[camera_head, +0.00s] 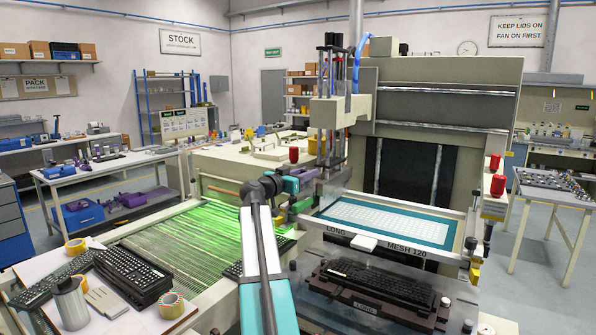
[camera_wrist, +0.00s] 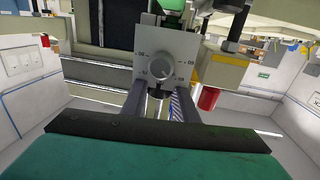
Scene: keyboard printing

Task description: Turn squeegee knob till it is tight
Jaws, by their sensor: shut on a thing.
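In the wrist view, my gripper (camera_wrist: 159,93) reaches up to a grey plate (camera_wrist: 177,57) with small dial markings. A round pale knob face (camera_wrist: 154,70) sits at the middle of the plate. The two fingers stand either side of the squeegee knob, whose dark lower part (camera_wrist: 158,95) shows between them, and my gripper is shut on it. Which way the knob is turned is too small to read. In the head view, my gripper (camera_head: 306,177) is at the lower front of the printing carriage (camera_head: 328,113); the knob is not clear there.
A teal-framed screen (camera_head: 455,222) lies right of my arm, above a black keyboard (camera_head: 378,285) on a fixture. A green-lit conveyor (camera_head: 185,240) runs to the left. Red knobs (camera_head: 498,185) stand on the press. Stacked keyboards (camera_head: 132,275) and tape rolls (camera_head: 171,305) are at the front left.

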